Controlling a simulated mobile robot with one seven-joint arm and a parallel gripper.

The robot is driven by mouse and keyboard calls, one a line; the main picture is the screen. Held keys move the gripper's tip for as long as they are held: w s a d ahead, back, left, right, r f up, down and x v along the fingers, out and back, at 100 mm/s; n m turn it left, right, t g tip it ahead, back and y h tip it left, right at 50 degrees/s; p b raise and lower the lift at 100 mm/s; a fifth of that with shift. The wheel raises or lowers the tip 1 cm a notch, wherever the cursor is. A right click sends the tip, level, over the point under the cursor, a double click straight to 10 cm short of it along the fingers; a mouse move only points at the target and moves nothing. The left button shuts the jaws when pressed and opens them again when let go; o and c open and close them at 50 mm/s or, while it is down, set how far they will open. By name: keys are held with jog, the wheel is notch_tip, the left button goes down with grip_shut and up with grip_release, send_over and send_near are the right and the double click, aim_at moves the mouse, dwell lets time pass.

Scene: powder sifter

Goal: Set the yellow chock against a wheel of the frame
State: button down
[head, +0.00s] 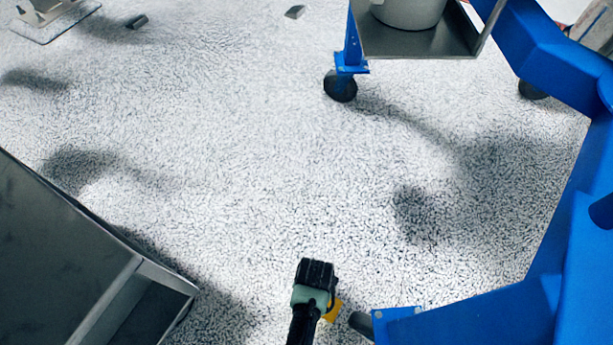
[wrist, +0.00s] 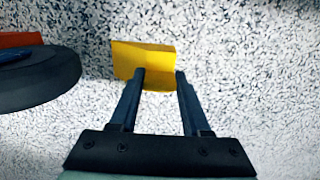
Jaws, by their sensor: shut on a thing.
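The yellow chock (wrist: 146,58) is held between the fingertips of my gripper (wrist: 160,76) in the wrist view. Its broad yellow face shows past the fingers. In the head view only a small part of the chock (head: 333,311) shows beside my gripper, low in the middle; the fingertips are hidden there. A dark wheel (wrist: 38,82) is at the left of the wrist view, with a visible gap between it and the chock. The wheel (head: 361,324) also shows in the head view, right of the chock, by the end of the blue frame (head: 480,318).
A grey metal cabinet or table (head: 60,250) is at the lower left. Further back, a blue-legged stand on casters (head: 340,86) carries a pale pot (head: 410,10). The speckled floor between is clear.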

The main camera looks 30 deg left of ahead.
jog(key=p, duration=0.2)
send_over(337, 312)
jog(key=shift+a, duration=0.25)
dwell(0.5)
jog(key=shift+c, duration=1.8)
grip_release()
jog(key=shift+o, duration=0.4)
jog(key=shift+d, duration=0.15)
jog(key=shift+d, duration=0.1)
